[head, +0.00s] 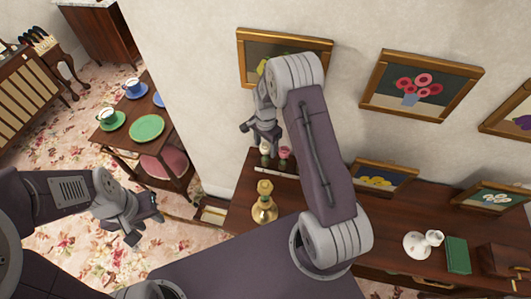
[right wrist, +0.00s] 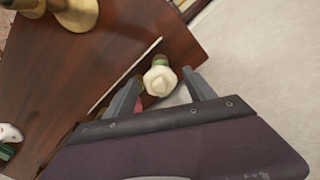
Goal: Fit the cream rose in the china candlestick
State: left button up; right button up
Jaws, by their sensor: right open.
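The cream rose (head: 265,148) stands at the left back of the dark wooden top, beside a pink rose (head: 284,152). In the right wrist view the cream rose (right wrist: 160,80) shows from above, in the gap between my right fingers. My right gripper (head: 261,130) is open above it and holds nothing. The white china candlestick (head: 418,244) is on the right part of the top; a white piece of it shows at the left edge of the right wrist view (right wrist: 9,133). My left gripper (head: 147,221) looks open and empty, low at the left over the floor.
A brass candlestick (head: 264,204) stands in front of the roses. A green book (head: 457,255) lies right of the china candlestick. Framed pictures lean at the back and hang on the wall. A small table with cups and a green plate (head: 146,128) is at the left.

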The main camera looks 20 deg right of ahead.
dwell(0.5)
jog(key=c, duration=1.1)
jog(key=shift+r, duration=0.1)
jog(key=shift+r+p, duration=1.5)
jog(key=shift+p, duration=0.05)
jog(key=shift+r+p, duration=0.85)
jog(key=shift+r, duration=0.2)
